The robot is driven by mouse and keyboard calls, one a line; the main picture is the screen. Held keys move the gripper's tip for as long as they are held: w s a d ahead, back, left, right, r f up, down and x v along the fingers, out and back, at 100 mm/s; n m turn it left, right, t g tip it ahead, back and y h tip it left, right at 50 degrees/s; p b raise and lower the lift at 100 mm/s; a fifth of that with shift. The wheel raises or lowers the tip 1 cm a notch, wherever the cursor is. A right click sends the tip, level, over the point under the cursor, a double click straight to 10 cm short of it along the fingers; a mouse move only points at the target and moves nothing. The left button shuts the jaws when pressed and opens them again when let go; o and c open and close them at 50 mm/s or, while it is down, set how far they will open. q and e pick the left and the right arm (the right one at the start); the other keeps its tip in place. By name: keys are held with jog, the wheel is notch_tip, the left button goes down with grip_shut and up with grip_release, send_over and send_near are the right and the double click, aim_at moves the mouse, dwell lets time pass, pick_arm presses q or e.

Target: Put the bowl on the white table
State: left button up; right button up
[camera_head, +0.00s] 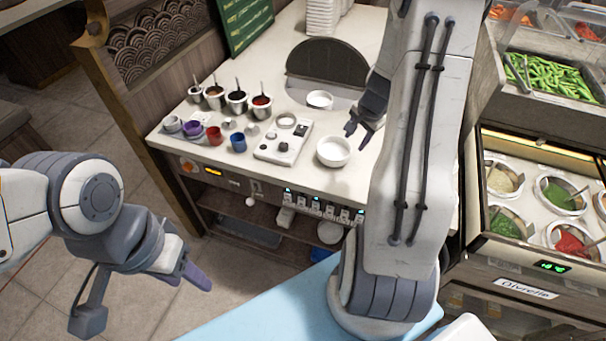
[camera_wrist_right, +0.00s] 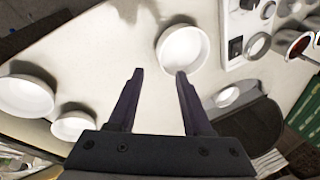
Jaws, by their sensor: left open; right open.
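A white bowl (camera_head: 334,151) stands upright on the white table (camera_head: 345,187), near its front edge. In the right wrist view the bowl (camera_wrist_right: 184,48) lies just beyond my fingertips. My right gripper (camera_head: 357,136) is open and empty, close to the bowl on its upper right side. Its two fingers also show apart in the right wrist view (camera_wrist_right: 160,74). My left gripper (camera_head: 145,297) is open and empty, low at the left, away from the table. The right arm hides the right part of the table in the head view.
More white bowls (camera_wrist_right: 24,94) (camera_wrist_right: 73,124) stand on the table in the right wrist view. A small dish (camera_head: 319,99) sits by the dark arched panel (camera_head: 328,62). Sauce pots (camera_head: 236,101), cups (camera_head: 238,142) and a control panel (camera_head: 284,143) stand left. A food counter (camera_head: 545,205) is right.

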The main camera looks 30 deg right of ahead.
jog(key=a+r+n+y, duration=0.1)
jog(key=a+r+n, duration=0.2)
jog(key=a, duration=0.6)
jog(key=s+a+r+n+g, duration=0.15)
jog(key=a+n, duration=0.25)
jog(key=a, duration=0.4)
jog(key=a+r+n+y, duration=0.1)
jog(key=a+r+n, duration=0.2)
jog(key=a, duration=0.6)
jog(key=s+a+r+n+g, duration=0.1)
jog(key=s+a+r+n, duration=0.1)
jog(key=s+a+n, duration=0.4)
jog(key=s+a+r+n+g, duration=0.1)
jog(key=s+a+n, duration=0.5)
jog(key=s, duration=0.7)
jog(key=shift+s+r+n, duration=0.2)
jog(key=shift+r+n, duration=0.2)
jog(key=shift+r, duration=0.35)
jog(key=shift+a, duration=0.15)
